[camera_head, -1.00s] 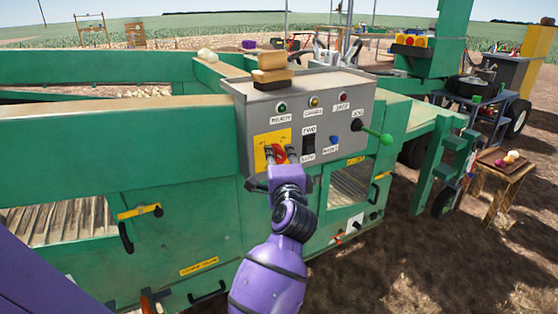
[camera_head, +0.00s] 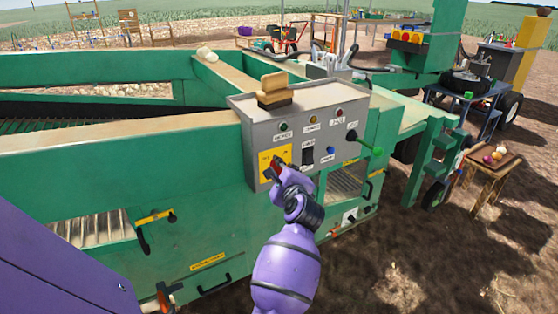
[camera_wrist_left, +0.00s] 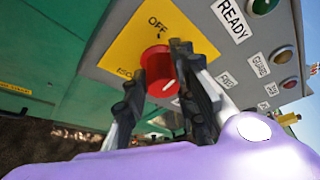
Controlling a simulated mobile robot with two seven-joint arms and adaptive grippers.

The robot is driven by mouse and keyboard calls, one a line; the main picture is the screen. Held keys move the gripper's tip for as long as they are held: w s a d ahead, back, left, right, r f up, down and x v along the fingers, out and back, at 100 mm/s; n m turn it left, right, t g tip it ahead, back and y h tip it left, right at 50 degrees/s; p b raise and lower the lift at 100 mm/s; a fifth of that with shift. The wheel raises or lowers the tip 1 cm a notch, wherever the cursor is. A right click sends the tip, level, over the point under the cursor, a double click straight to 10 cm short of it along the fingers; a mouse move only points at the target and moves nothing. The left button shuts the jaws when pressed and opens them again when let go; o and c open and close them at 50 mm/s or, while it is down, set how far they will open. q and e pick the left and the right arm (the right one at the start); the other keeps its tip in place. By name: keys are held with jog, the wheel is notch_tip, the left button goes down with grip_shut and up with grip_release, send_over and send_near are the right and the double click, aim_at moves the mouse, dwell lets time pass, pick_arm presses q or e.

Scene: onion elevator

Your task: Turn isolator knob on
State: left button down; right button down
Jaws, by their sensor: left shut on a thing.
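The red isolator knob (camera_wrist_left: 158,66) sits on a yellow plate (camera_wrist_left: 135,45) with an OFF label, on the front of the grey control box (camera_head: 255,122). My left gripper (camera_wrist_left: 155,95) is shut on the knob, with one dark finger on either side of it in the left wrist view. In the head view, my left gripper (camera_head: 275,169) meets the panel at the yellow plate (camera_head: 285,152) and mostly hides the knob. A white mark shows at the knob's lower edge in the wrist view. My right gripper is not in view.
A dark switch (camera_head: 308,154), a blue button (camera_head: 330,150) and a green-tipped lever (camera_head: 374,150) are right of the knob. Indicator lamps line the panel above. A beige block (camera_head: 274,83) rests on the box. A wooden stool (camera_head: 486,176) stands at the right.

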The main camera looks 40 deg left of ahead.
pick_arm(q)
jog(key=shift+s+f+m+g+p, duration=0.15)
jog(key=shift+m+g+p, duration=0.35)
jog(key=shift+m+p, duration=0.3)
jog(key=shift+m+g+p, duration=0.7)
jog(key=shift+m+p, duration=0.1)
jog(key=shift+p, duration=0.35)
jog(key=m+g+p, duration=0.1)
jog(key=m+g, duration=0.1)
jog(key=m, duration=0.1)
jog(key=shift+f, duration=0.1)
jog(key=shift+m+g+y+p, duration=0.3)
jog(key=shift+m+g+y, duration=0.1)
jog(key=shift+m, duration=0.2)
jog(key=c, duration=1.6)
grip_release()
jog(key=shift+s+a, duration=0.1)
jog(key=shift+o, duration=0.2)
jog(key=shift+w+r, duration=0.2)
jog(key=shift+r, duration=0.15)
